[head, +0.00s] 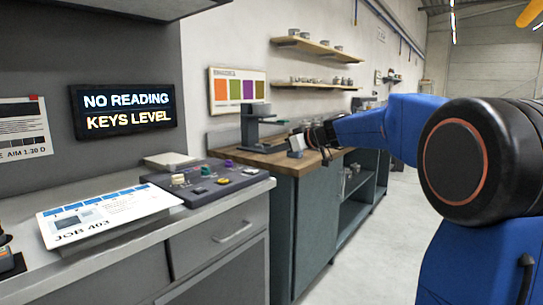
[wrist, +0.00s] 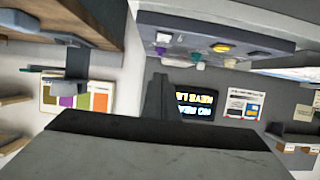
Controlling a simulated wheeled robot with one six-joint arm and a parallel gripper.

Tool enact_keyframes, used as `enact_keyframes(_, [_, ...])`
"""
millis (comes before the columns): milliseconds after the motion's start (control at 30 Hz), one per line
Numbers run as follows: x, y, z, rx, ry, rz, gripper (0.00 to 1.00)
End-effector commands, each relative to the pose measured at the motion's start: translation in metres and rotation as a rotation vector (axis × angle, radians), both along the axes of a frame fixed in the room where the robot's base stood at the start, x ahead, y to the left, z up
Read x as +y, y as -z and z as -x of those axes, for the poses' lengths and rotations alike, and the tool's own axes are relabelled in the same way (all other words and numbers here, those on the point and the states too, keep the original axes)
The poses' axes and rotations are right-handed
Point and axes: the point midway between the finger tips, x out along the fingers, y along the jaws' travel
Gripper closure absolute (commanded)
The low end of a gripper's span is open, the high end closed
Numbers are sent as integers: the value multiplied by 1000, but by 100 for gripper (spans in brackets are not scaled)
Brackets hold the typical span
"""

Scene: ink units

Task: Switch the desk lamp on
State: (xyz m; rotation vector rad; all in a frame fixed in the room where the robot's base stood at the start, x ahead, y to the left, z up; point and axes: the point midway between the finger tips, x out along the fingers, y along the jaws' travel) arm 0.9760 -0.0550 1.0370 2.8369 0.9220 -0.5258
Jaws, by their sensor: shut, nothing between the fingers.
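No thing is plainly recognisable as a desk lamp. A grey stand with an upright column and a jutting head (head: 254,122) is on the wooden-topped counter (head: 262,160) in the head view, and may be a lamp or an instrument. It also shows upside down at the left of the wrist view (wrist: 76,66). I cannot see a lit bulb or a switch on it. My gripper (head: 320,142) is shut and empty, at the counter's right part, to the right of the stand. Its fingers show dark in the wrist view (wrist: 157,97).
A small pale block (head: 296,144) stands near my gripper. A control panel with several knobs (head: 207,180) lies on the grey bench, beside a job sheet (head: 105,215). A wall display (head: 124,110) reads "NO READING KEYS LEVEL". Shelves (head: 316,47) hang above; floor at right is clear.

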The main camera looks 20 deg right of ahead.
Motion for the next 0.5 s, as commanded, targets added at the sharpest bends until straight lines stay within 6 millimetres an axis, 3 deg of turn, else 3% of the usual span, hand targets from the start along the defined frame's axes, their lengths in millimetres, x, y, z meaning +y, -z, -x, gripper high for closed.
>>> enact_keyframes(500, [46, 36, -63, 2, -1, 0, 100])
